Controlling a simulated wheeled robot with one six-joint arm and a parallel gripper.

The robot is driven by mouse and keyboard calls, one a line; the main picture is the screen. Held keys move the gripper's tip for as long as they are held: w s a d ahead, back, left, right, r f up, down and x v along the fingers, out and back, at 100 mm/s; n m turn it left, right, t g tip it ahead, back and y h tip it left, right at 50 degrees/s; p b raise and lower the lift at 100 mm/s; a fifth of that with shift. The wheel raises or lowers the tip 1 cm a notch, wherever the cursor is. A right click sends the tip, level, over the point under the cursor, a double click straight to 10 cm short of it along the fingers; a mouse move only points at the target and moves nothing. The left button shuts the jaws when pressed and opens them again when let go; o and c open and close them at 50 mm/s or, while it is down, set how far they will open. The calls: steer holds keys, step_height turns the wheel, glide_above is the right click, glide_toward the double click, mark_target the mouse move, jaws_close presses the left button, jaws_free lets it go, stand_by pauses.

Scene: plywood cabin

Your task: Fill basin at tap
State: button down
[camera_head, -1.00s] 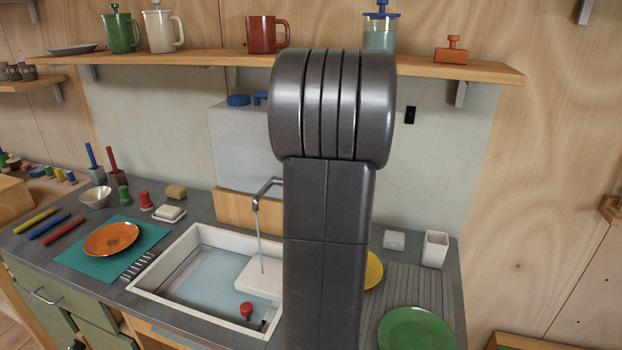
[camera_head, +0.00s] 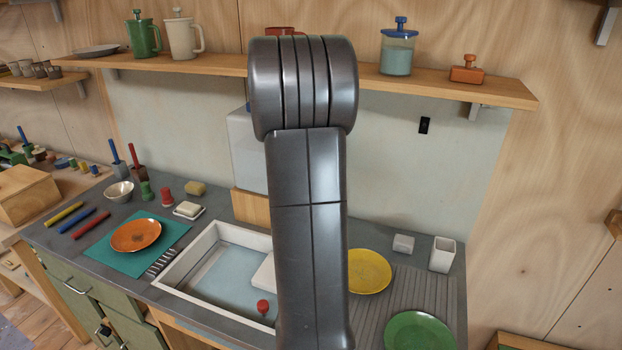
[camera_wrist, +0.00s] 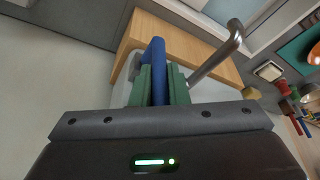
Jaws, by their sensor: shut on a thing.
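The white basin (camera_head: 188,273) is set into the grey counter, with a pale blue floor and a red plug knob (camera_head: 263,306) at its front right. In the wrist view my gripper (camera_wrist: 160,84) has its green fingers shut on a blue handle (camera_wrist: 157,56), which looks like the tap's handle. The bent metal spout (camera_wrist: 222,50) is just to its right. In the head view my arm hides the gripper and spout, so any water stream is hidden there. A white tank (camera_head: 242,150) stands behind the basin.
An orange plate (camera_head: 135,235) lies on a teal mat left of the basin. A yellow plate (camera_head: 368,271) and a green plate (camera_head: 418,332) lie to the right. A shelf (camera_head: 440,82) with mugs runs above. A pale block (camera_head: 264,272) sits in the basin.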

stand_by(0.4)
steer(key=c, duration=1.4)
jaws_free()
steer(key=a+b+v, duration=0.1)
steer(key=v, duration=1.2)
steer(key=shift+d+r+b, duration=0.35)
steer(key=shift+d, duration=0.05)
steer(key=shift+s, duration=0.1)
